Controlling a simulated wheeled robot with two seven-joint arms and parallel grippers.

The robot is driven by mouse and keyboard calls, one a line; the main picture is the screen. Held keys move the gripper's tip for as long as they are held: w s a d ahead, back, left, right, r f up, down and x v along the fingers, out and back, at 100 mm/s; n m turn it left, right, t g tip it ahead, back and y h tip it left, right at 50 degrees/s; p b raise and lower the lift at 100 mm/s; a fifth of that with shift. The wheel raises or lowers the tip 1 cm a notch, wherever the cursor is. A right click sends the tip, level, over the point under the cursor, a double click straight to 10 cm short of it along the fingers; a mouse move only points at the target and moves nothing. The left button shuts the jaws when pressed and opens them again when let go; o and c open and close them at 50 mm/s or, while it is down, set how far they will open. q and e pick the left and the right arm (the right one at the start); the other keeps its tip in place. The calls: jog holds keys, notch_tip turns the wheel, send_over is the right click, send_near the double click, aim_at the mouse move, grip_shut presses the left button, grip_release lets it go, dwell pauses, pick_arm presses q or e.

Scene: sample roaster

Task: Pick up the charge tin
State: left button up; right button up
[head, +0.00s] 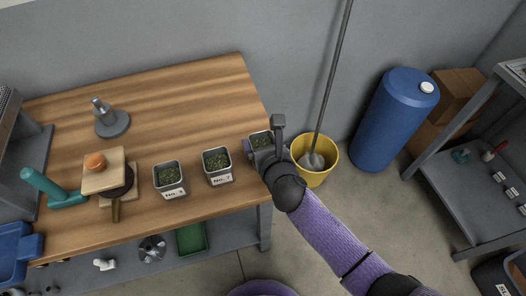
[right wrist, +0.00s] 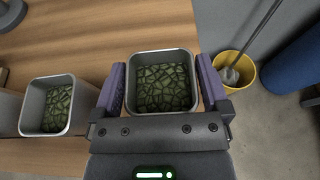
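Three square grey metal tins of green beans stand in a row near the front of the wooden table. The left tin (head: 170,190) and middle tin (head: 218,181) carry white number labels. The right-hand tin (head: 261,135) is at the table's right end, partly hidden by my right gripper (head: 268,150). In the right wrist view this tin (right wrist: 162,54) sits between the two purple fingers of my right gripper (right wrist: 162,88). The fingers are wide apart, one along each side, close to its walls; contact is unclear. My left gripper is not in view.
The wooden table (head: 190,100) also holds a metal weight-like stand (head: 113,123), a teal-handled tool (head: 52,188) and a wooden block piece (head: 102,180). A yellow mop bucket (head: 320,172) and a blue barrel (head: 393,120) stand right of the table.

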jog(key=c, duration=1)
